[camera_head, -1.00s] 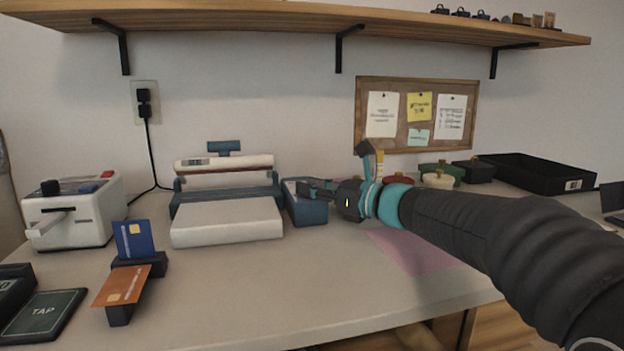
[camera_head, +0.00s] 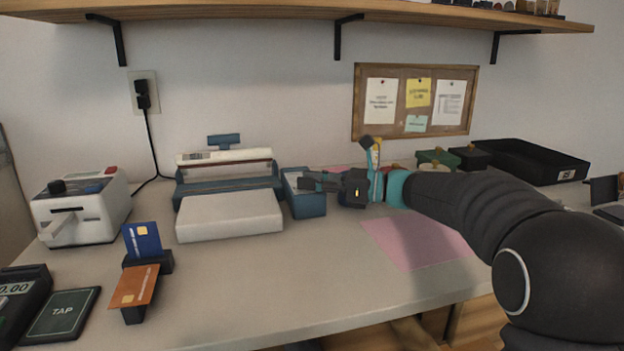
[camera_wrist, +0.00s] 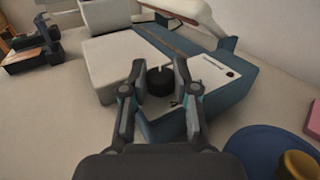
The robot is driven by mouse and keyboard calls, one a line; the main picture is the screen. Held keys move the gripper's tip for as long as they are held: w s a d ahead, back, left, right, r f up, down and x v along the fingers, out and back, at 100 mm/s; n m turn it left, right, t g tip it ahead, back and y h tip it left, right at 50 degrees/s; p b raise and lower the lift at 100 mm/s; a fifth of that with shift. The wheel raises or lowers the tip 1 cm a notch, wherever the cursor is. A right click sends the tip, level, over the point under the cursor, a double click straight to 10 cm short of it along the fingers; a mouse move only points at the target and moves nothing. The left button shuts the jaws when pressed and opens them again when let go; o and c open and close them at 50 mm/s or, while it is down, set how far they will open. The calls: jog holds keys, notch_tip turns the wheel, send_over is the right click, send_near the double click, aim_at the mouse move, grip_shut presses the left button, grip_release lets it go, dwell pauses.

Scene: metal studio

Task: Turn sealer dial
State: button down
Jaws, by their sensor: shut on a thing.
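The sealer (camera_head: 228,190) stands on the table left of centre, with a white platform in front, a blue body and a raised white bar. Its blue side box (camera_head: 308,203) with a pale top panel is at its right. In the wrist view the black round dial (camera_wrist: 160,80) sits on that panel (camera_wrist: 205,75). My gripper (camera_head: 306,182) reaches in from the right over the side box. In the wrist view the two fingers of my gripper (camera_wrist: 159,84) stand on either side of the dial and are shut on it. In the head view the fingers hide the dial.
Left stand a white device (camera_head: 82,208), a card holder with a blue card (camera_head: 142,240) and an orange card (camera_head: 134,287), and a TAP pad (camera_head: 62,314). A pink sheet (camera_head: 415,240) lies under my arm. A black tray (camera_head: 535,163) and shelf (camera_head: 250,8) are behind.

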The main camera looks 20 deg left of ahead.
jog(key=c, duration=0.9)
grip_release()
jog(key=shift+o, duration=0.2)
notch_tip(320, 180, up, 10)
jog(key=shift+f, duration=0.1)
